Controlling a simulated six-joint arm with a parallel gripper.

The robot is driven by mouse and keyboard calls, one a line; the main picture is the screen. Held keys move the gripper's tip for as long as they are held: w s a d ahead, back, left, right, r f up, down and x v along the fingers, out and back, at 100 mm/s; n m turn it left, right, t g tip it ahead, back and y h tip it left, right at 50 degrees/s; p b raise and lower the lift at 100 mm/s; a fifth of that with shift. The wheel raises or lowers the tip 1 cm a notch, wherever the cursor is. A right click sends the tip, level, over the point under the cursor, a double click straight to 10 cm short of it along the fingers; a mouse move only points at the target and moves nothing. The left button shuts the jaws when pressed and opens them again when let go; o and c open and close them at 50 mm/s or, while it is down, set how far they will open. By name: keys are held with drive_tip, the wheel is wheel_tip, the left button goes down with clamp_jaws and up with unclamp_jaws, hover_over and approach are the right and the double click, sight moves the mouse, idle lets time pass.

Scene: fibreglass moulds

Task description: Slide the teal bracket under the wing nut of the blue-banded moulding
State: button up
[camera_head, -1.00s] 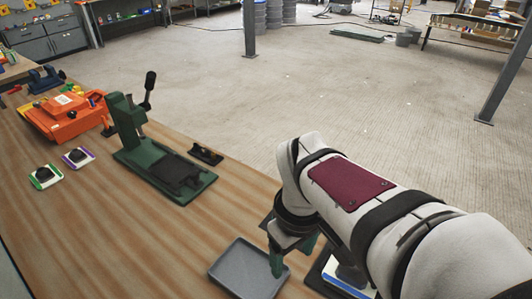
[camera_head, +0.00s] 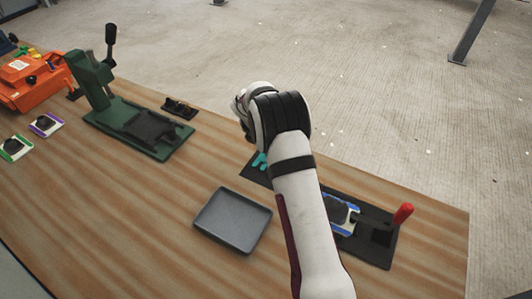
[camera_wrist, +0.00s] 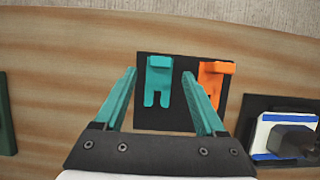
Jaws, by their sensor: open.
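The teal bracket (camera_wrist: 159,84), with a forked lower end, lies on a black mat (camera_wrist: 165,120) in the wrist view. My gripper (camera_wrist: 159,73) is open, its two teal fingers either side of the bracket in the picture, with nothing between them that it grips. Height above the bracket cannot be told. The blue-banded moulding (camera_wrist: 285,137), white with blue bands and a dark top, is at the right of the wrist view and behind my arm in the head view (camera_head: 340,213). Its wing nut cannot be made out. In the head view my arm hides the gripper.
An orange bracket (camera_wrist: 212,85) lies on the mat close to the right finger. An empty grey tray (camera_head: 232,221) sits in front of the mat. A green press (camera_head: 130,125), a red-handled fixture (camera_head: 402,214) and small green- and purple-edged mouldings (camera_head: 46,124) stand around.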

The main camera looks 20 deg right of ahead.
drive_tip(key=x, duration=0.3)
drive_tip(key=shift+w+d+f, duration=0.15)
drive_tip(key=shift+d+f, duration=0.05)
drive_tip(key=shift+f, duration=0.1)
clamp_jaws()
